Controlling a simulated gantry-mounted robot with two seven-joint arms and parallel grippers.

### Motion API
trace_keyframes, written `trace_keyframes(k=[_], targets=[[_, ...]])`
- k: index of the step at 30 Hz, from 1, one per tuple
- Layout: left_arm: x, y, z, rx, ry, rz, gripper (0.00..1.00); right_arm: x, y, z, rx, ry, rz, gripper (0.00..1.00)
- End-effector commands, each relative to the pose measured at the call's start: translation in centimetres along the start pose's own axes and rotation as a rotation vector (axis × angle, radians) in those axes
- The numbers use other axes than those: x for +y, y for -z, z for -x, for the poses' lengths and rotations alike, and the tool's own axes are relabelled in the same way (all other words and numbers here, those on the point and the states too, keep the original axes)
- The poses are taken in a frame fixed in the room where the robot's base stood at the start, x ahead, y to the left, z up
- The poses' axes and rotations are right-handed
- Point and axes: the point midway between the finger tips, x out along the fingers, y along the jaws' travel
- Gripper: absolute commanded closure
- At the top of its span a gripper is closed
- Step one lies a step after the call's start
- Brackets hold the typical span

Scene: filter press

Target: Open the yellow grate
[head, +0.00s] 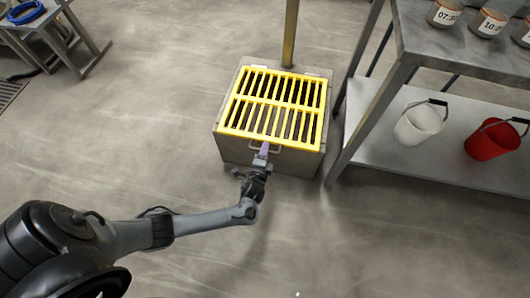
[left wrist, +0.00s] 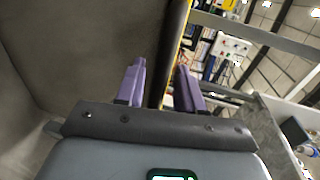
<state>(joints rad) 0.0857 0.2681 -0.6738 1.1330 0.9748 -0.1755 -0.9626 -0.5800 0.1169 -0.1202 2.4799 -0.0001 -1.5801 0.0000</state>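The yellow grate (head: 273,104) lies flat, closed, on top of a grey concrete box (head: 300,163). A small grey handle (head: 285,148) shows at its front edge. My left gripper (head: 265,148) is at the front edge of the grate, by the handle. Its purple fingers (left wrist: 160,85) are apart in the left wrist view, with no object clearly held between them. A thin yellow edge of the grate (left wrist: 187,30) shows beyond the fingers there. I cannot tell whether the fingers touch the handle. My right gripper is not in view.
A yellow post (head: 290,35) stands behind the box. A metal shelf table (head: 455,50) with jars, a white bucket (head: 419,124) and a red bucket (head: 492,139) stands close on the right.

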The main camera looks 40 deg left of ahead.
Motion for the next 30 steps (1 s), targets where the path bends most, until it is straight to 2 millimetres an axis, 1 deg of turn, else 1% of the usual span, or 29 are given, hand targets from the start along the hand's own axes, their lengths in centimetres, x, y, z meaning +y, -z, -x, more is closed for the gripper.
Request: trace_keyframes(k=[3,10,11,15,18,26,30], targets=[[0.00,-0.04,-0.36,-0.001,0.000,0.000,0.63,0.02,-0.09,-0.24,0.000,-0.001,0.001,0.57],[-0.07,-0.04,-0.39,-0.001,0.000,0.000,0.63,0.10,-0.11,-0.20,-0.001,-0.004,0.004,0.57],[-0.06,-0.04,-0.38,-0.001,0.000,0.000,0.64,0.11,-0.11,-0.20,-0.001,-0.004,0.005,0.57],[-0.05,-0.04,-0.37,-0.001,0.000,0.000,0.86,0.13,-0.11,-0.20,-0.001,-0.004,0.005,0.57],[-0.05,-0.04,-0.37,-0.001,0.000,-0.001,1.00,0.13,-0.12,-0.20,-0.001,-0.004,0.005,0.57],[-0.05,-0.04,-0.35,-0.001,0.000,-0.001,1.00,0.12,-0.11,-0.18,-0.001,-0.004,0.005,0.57],[-0.41,-0.18,-0.27,-0.003,-0.005,0.000,1.00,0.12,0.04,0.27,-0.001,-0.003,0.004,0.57]])
